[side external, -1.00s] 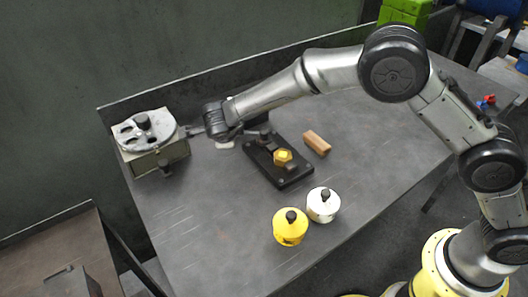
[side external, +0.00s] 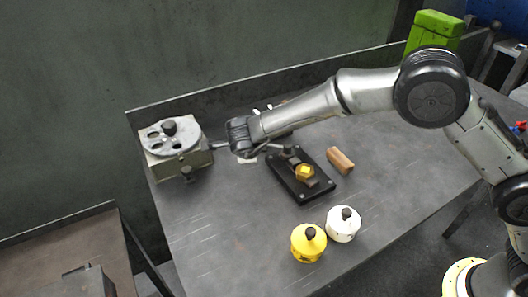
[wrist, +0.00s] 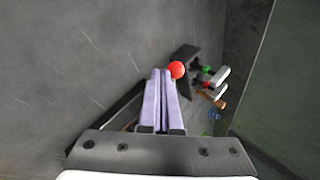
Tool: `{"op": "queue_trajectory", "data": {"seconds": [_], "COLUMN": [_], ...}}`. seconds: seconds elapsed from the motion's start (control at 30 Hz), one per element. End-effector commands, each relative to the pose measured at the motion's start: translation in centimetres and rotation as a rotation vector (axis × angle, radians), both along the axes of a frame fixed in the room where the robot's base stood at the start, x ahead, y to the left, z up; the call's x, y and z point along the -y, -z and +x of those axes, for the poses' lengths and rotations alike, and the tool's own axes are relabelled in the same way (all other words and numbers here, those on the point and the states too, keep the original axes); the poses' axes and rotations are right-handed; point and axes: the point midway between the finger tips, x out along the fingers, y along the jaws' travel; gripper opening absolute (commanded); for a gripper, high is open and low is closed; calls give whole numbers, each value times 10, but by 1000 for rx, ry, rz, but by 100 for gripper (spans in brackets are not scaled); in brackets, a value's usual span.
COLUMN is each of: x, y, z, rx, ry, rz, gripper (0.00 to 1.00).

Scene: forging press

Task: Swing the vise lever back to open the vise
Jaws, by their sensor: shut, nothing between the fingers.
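The vise (side external: 321,187) is a black base plate with several bolts on the table, with a yellow hexagonal piece (side external: 305,171) between its jaws. A grey lever rod (side external: 272,147) runs left from the back of the vise toward my wrist; its far end is hidden in the side view. My gripper (side external: 216,146) points left, behind and left of the vise, close to the grey wheel-topped box. In the wrist view its two pale purple fingers (wrist: 161,73) lie together, empty. A red ball (wrist: 177,70) sits right by the fingertips; I cannot tell whether it is the lever's knob.
The grey box with a round wheel (side external: 175,136) stands at the table's left end. A wooden block (side external: 341,160) lies right of the vise. A yellow pot (side external: 308,243) and a white pot (side external: 343,224) stand in front. The front left of the table is clear.

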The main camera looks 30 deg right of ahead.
Motion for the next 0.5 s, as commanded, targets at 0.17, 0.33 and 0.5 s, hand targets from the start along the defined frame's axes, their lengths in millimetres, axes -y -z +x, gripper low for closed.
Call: {"op": "queue_trajectory", "data": {"seconds": [0.17, 0.33, 0.5], "x": [-20, -33, -43], "y": [-21, -48, -68], "z": [-27, -48, -62], "rx": [4, 2, 1], "ry": [-3, -2, -1], "rz": [4, 4, 3], "gripper": [0, 0, 0]}}
